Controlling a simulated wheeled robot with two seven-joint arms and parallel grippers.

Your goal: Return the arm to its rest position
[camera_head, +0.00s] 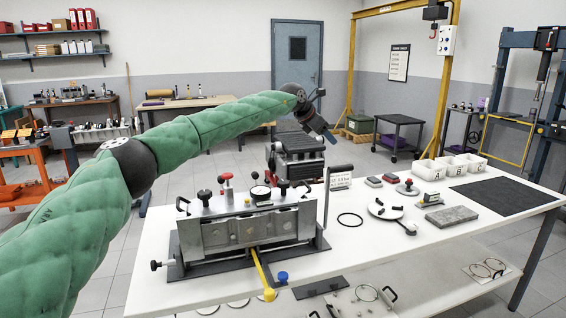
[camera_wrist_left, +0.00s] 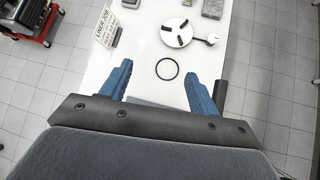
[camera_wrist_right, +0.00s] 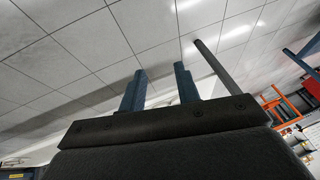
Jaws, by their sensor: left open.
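My left arm comes in from the left in the head view, in a green padded sleeve. My left gripper (camera_head: 322,128) is held high above the far side of the white workbench (camera_head: 345,262), clear of everything on it. In the left wrist view its two blue fingers (camera_wrist_left: 158,70) are apart and empty, with a black ring (camera_wrist_left: 167,69) showing on the bench below between them. My right gripper is outside the head view. In the right wrist view its fingers (camera_wrist_right: 160,70) stand apart with nothing between them, against a tiled surface.
The bench carries a metal fixture (camera_head: 250,229) with knobs and a gauge, a round plate (camera_head: 385,210), a grey block (camera_head: 446,216), white bins (camera_head: 428,170) and a dark mat (camera_head: 505,195). An engine (camera_head: 296,160) stands behind it. A yellow gantry (camera_head: 352,80) is farther back.

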